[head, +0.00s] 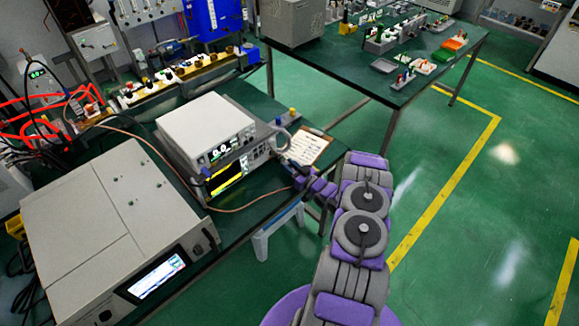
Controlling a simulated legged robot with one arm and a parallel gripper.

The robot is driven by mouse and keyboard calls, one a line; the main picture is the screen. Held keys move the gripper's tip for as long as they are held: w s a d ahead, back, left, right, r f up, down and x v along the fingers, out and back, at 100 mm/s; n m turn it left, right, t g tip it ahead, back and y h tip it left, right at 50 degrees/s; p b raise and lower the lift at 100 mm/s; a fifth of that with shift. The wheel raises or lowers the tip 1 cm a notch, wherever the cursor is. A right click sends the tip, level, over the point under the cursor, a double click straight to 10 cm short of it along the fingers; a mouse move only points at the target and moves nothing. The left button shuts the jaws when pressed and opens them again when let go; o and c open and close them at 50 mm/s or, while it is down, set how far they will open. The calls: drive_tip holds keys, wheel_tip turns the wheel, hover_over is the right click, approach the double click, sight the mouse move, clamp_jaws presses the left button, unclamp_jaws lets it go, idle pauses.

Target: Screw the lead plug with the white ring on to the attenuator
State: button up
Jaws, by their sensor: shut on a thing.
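My gripper (288,165) is at the end of my purple and grey arm, close to the right front corner of the stacked bench instruments. Its fingers are small and dark here and look closed. A copper-coloured lead (245,207) runs along the bench in front of the instruments and up to my gripper, so its end appears to be the plug held there. The plug and its white ring are too small to make out. The attenuator cannot be told apart from the connectors near the instrument's right side. I cannot tell whether plug and attenuator touch.
A white instrument (205,125) sits on another with a lit yellow screen (227,177). A large beige unit (100,240) stands at front left. A clipboard (307,147) lies just behind my gripper. A second green table (400,85) stands behind; the floor at right is clear.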

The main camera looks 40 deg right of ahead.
clamp_jaws()
drive_tip(key=shift+d+m, duration=0.1)
drive_tip(key=shift+m, duration=2.3)
drive_tip(key=o, duration=0.9)
unclamp_jaws()
drive_tip(key=shift+d, duration=0.1)
drive_tip(key=shift+s, duration=0.2)
drive_tip(key=s+d+p, duration=0.1)
drive_tip(key=s+p, duration=0.1)
drive_tip(key=s, duration=1.5)
drive_tip(key=shift+d, duration=0.2)
drive_tip(key=shift+f, duration=0.1)
